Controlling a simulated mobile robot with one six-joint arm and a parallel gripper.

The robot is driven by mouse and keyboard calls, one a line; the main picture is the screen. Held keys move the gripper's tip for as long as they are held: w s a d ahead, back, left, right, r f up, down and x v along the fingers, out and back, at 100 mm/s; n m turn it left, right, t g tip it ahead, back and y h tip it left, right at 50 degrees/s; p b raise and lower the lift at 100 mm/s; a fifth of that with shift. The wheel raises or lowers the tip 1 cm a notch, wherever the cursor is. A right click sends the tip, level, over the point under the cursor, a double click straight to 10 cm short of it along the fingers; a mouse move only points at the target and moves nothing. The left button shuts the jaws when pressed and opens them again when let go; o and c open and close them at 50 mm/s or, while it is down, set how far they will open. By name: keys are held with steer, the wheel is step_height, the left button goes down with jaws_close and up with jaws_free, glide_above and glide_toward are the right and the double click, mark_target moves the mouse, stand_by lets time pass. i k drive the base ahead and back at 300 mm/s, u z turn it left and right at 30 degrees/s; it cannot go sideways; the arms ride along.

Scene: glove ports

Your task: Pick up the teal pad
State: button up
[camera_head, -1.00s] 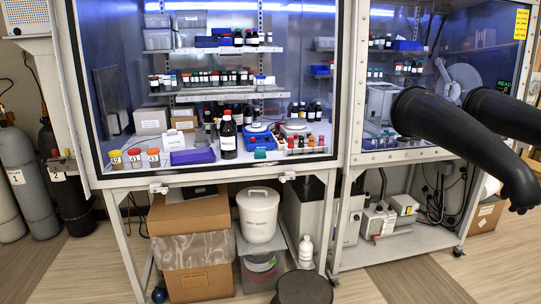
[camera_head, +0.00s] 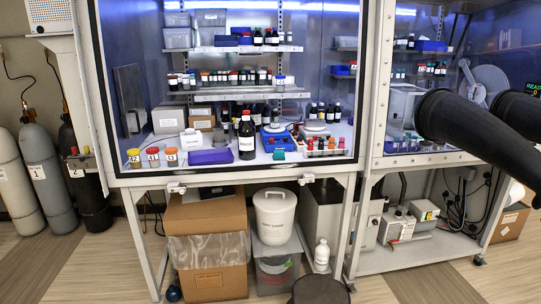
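A small teal item (camera_head: 279,155), which looks like the teal pad, lies on the floor of the left glove box cabinet, near its front edge. It sits in front of a blue device (camera_head: 273,144), between a dark bottle with a red cap (camera_head: 246,137) and several small vials (camera_head: 324,147). It is too small to make out its exact shape. My gripper is not in view.
A flat purple-blue item (camera_head: 210,157) and orange-capped jars (camera_head: 153,157) stand left of the bottle. Long black gloves (camera_head: 485,135) stick out at the right. Below are a cardboard box (camera_head: 207,222) and white bucket (camera_head: 274,216). Gas cylinders (camera_head: 47,180) stand left.

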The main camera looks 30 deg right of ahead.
mark_target(278, 154)
steer(key=i, duration=0.9)
steer(key=z, duration=0.05)
